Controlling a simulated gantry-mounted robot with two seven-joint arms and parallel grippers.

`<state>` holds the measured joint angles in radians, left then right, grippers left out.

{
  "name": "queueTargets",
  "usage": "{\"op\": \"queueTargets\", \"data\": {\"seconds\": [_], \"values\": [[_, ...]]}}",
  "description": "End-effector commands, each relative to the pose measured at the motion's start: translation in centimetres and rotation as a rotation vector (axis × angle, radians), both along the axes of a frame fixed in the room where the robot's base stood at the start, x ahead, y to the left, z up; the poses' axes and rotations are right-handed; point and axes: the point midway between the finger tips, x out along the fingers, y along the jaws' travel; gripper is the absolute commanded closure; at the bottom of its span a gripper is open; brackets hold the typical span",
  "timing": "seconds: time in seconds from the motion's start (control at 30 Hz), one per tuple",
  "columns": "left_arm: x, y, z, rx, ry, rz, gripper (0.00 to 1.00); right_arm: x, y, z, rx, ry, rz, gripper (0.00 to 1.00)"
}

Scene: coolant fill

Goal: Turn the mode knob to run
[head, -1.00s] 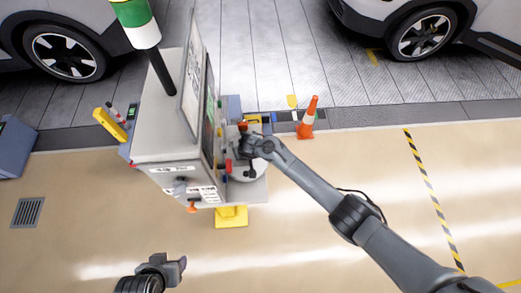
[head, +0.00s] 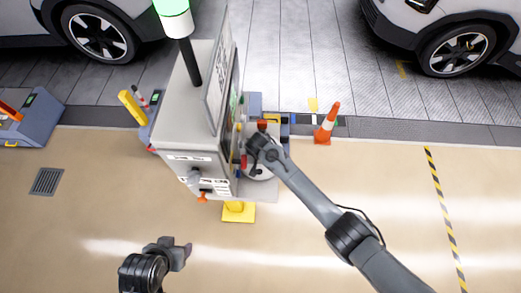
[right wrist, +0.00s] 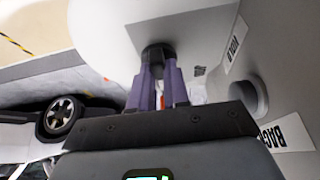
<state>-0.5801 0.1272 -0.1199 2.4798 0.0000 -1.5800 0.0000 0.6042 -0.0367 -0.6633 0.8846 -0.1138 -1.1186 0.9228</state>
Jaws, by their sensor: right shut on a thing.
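The grey coolant station (head: 186,125) stands left of centre in the head view, its front panel facing right and seen steeply from the side. My right gripper (head: 250,152) is at that panel and hides the knob there. In the right wrist view my two purple fingers (right wrist: 158,88) are shut on a dark round knob (right wrist: 158,52). A label that seems to read MODE (right wrist: 236,40) is to the right of it. The knob's pointer and setting cannot be made out. My left gripper (head: 182,253) is empty, low in the head view, away from the station; its jaw gap is unclear.
A label starting BACK (right wrist: 286,134) and a round hole (right wrist: 250,95) are close to the right gripper. An orange cone (head: 327,124) stands right of the station. A yellow block (head: 238,212) is at its foot. Open floor lies in front.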

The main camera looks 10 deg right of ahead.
Motion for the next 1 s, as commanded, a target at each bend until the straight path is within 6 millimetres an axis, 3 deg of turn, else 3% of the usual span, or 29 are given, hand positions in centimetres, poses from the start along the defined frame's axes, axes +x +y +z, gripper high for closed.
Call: {"op": "queueTargets", "data": {"seconds": [0.1, 0.13, 0.27, 0.67, 1.0], "values": [[0.0, -0.1, 0.0, -0.003, 0.000, 0.002, 0.40, 0.0, -0.1, -0.1, 0.002, 0.000, -0.008, 1.00], [0.0, -0.1, 0.0, -0.004, 0.000, 0.003, 0.40, 0.0, -0.1, -0.1, 0.002, 0.000, -0.007, 0.80], [0.0, -0.2, 0.0, -0.009, 0.000, 0.006, 0.40, 0.0, -0.2, -0.1, 0.000, 0.000, -0.006, 0.60], [0.0, -0.3, 0.1, -0.012, 0.000, 0.008, 0.40, -0.1, 0.0, 0.2, 0.001, 0.000, -0.003, 0.58], [0.0, 0.0, 0.5, -0.001, -0.001, 0.001, 0.40, -1.5, 0.2, 3.6, 0.002, -0.001, -0.001, 0.58]]}}
